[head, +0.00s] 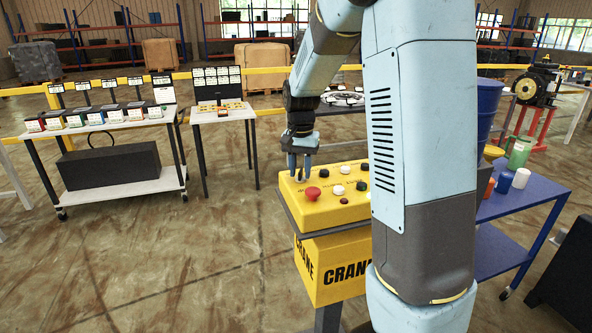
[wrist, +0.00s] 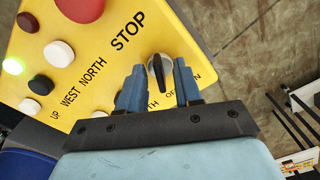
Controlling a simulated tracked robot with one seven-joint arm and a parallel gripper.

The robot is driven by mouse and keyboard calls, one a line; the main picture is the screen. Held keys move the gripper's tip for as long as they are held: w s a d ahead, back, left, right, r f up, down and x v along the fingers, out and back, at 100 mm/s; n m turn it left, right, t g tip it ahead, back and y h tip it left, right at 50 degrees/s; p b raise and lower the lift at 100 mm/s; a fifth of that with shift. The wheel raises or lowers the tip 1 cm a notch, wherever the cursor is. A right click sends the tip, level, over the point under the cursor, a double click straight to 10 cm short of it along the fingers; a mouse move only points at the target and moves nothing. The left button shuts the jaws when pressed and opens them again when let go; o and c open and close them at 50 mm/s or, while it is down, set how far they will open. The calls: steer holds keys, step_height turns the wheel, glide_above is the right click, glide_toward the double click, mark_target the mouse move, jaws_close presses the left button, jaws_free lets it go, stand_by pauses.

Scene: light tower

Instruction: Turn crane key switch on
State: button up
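The yellow crane control box (head: 322,210) stands on a post in front of me, its sloped top full of buttons. In the wrist view, the key switch (wrist: 158,72) is a round silver and black knob near the panel's edge, close to partly hidden OFF and ON lettering. My gripper (wrist: 158,75) is open, with one blue finger on each side of the knob. Small gaps seem to show between fingers and knob; contact cannot be told. In the head view, my gripper (head: 300,172) points down over the panel's far left part, and the switch is hard to make out.
A large red stop button (head: 313,193) and several white, black and dark red buttons share the panel. A green light (wrist: 13,66) glows there. A blue cart (head: 520,200) with containers stands right; tables with small items (head: 100,125) stand left.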

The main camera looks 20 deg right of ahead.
mark_target(301, 170)
step_height(301, 170, up, 14)
steer(key=shift+f, duration=0.15)
stand_by(0.5)
stand_by(0.3)
steer(key=s+a+n+t, duration=0.1)
steer(key=s+n+t, duration=0.4)
steer(key=s, duration=2.3)
steer(key=shift+f+n+t, duration=0.25)
steer(key=shift+n+t, duration=0.05)
steer(key=shift+n, duration=0.3)
